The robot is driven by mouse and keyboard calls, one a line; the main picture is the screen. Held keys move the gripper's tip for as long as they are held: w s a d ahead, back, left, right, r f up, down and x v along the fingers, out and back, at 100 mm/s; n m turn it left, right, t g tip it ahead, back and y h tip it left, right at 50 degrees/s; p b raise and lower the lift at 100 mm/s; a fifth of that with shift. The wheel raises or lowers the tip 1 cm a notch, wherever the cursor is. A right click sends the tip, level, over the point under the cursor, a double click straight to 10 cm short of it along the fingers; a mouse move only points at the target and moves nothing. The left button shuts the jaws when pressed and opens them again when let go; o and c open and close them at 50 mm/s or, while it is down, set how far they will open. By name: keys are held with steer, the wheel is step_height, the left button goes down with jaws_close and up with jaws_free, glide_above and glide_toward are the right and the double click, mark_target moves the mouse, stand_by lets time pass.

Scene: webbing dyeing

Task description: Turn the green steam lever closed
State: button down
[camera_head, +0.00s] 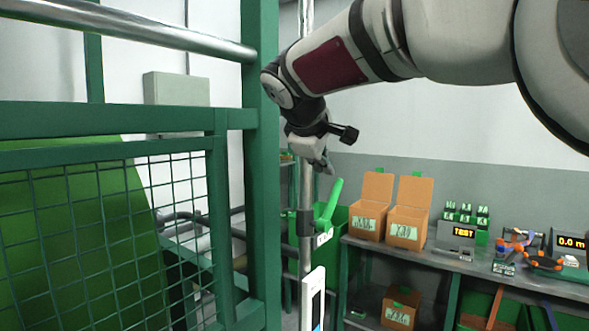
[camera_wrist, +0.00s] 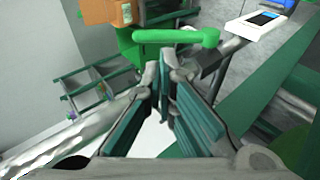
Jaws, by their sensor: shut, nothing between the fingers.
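The green steam lever (camera_head: 331,203) stands on a steel vertical pipe (camera_head: 306,190), with a dark fitting at its base. In the head view its handle tilts up and to the right. My gripper (camera_head: 326,168) is above the lever's upper end, apart from it, pointing down. In the wrist view the lever (camera_wrist: 177,37) lies across the picture just beyond my fingertips (camera_wrist: 163,62). The fingers are together with nothing between them. The lever's pivot looks to be at its right end there.
A green post (camera_head: 262,150) and mesh guard (camera_head: 100,230) stand at left, close to the pipe. A white panel with a screen (camera_head: 313,296) is below the lever.

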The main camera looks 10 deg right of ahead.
mark_target(340, 189)
steer(key=p+x, duration=0.1)
steer(key=x, duration=1)
steer(key=shift+w+d+f, duration=0.2)
steer(key=shift+w+d+f+g+y, duration=0.1)
steer(key=shift+w+d+g+y, duration=0.2)
steer(key=shift+g, duration=0.1)
steer(key=shift+w+d+f+g+y+p, duration=0.25)
steer(key=shift+w+d+g+y+p, duration=0.15)
steer(key=shift+d+g+p, duration=0.1)
steer(key=shift+w+d+f+m+g+y+b, duration=0.3)
steer(key=shift+w+d+f+g+y+b, duration=0.4)
steer(key=shift+w+f+g+y+b, duration=0.35)
steer(key=shift+s+g, duration=0.1)
steer(key=shift+g, duration=0.15)
steer(key=shift+w+d+f+b, duration=0.3)
steer(key=shift+d+f+b, duration=0.05)
steer(key=shift+f, duration=0.25)
steer(key=shift+w+d+f+b, duration=0.25)
steer(key=shift+d+f+b, duration=0.1)
steer(key=shift+f, duration=0.25)
steer(key=shift+d+f, duration=0.1)
